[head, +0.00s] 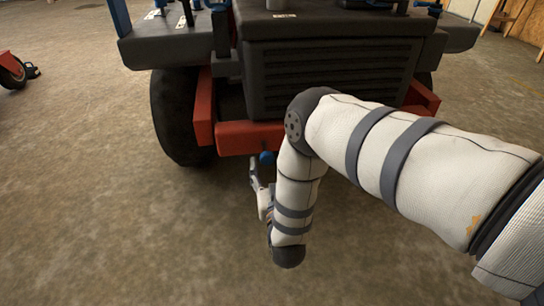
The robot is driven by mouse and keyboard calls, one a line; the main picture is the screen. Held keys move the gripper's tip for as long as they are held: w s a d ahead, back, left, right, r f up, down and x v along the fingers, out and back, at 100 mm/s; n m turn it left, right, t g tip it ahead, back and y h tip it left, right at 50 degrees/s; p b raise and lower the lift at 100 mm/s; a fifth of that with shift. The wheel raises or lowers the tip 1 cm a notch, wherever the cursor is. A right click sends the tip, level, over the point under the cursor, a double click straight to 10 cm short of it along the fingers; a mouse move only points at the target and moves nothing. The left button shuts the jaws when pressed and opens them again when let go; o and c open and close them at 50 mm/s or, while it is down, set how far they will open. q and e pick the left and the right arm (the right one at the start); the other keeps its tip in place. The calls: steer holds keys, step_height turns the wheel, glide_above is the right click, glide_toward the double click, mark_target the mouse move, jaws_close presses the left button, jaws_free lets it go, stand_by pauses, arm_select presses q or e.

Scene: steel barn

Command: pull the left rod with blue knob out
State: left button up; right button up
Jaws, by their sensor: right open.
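A blue knob (266,157) shows just under the red front bumper (250,138) of a dark machine, left of my right forearm. Its rod cannot be made out. My right gripper (257,172) is just below the knob and points up toward it. It is open, and I see nothing between its fingers. My wrist and arm partly hide the gripper, and I cannot tell whether a finger touches the knob. The right part of the bumper is hidden behind my right arm. My left gripper is not in view.
The machine's black slatted grille (325,75) stands above the bumper. A black tyre (180,115) is at its left. A red wheeled thing (10,70) stands at the far left. The concrete floor in front and to the left is clear.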

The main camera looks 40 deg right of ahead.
steer(key=v, duration=0.8)
steer(key=shift+s, duration=0.3)
